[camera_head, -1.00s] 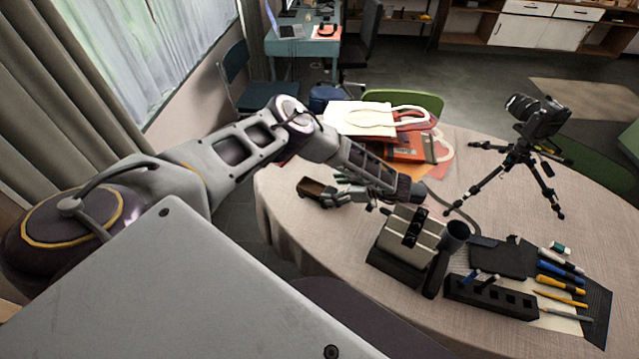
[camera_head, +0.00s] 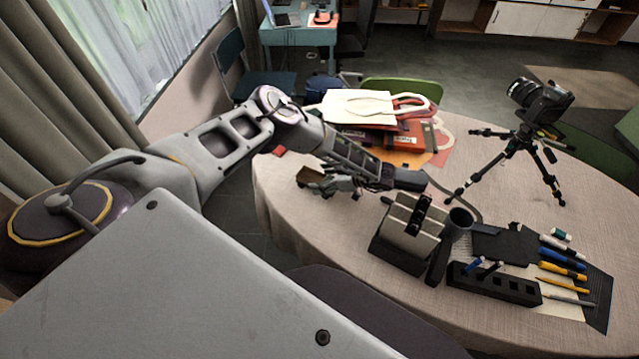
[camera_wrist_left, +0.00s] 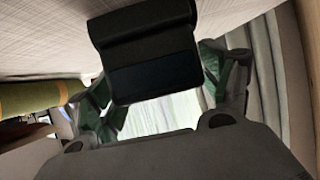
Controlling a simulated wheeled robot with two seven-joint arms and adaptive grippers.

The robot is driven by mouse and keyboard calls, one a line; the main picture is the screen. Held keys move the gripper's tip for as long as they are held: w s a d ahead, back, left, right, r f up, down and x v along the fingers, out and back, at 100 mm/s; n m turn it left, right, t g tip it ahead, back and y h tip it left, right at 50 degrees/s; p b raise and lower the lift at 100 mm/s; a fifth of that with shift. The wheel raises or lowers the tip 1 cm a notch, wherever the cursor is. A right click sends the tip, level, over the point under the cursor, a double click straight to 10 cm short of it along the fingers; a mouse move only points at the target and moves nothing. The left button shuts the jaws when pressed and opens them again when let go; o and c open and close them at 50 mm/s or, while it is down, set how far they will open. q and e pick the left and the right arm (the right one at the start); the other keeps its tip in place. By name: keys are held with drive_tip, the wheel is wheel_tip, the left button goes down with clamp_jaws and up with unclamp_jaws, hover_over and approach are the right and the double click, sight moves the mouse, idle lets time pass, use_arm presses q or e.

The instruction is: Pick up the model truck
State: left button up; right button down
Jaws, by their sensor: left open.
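The model truck (camera_head: 309,177) is small and dark with a brown, tan-looking bed. It is at the left part of the round table (camera_head: 290,220), and it looks slightly tilted. My left gripper (camera_head: 343,182) is open, with its fingers right at the truck's right side, overlapping it in the head view. I cannot tell whether they touch. In the left wrist view the open fingers (camera_wrist_left: 165,95) stand apart, and a dark blocky shape (camera_wrist_left: 150,60) fills the space between them; I cannot tell for sure that it is the truck. My right gripper is not in view.
Bags (camera_head: 365,107) and an orange box (camera_head: 385,143) lie behind the gripper. A grey device (camera_head: 410,222) stands close in front of it. A camera on a tripod (camera_head: 520,150) and a black pen holder (camera_head: 490,283) are to the right. The left table edge is near the truck.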

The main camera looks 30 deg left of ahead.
use_arm(q)
drive_tip(key=c, duration=1.4)
drive_tip(key=shift+o, duration=0.2)
drive_tip(key=shift+r, duration=0.1)
wheel_tip(320, 180, up, 18)
drive_tip(key=shift+p, duration=0.3)
idle(0.3)
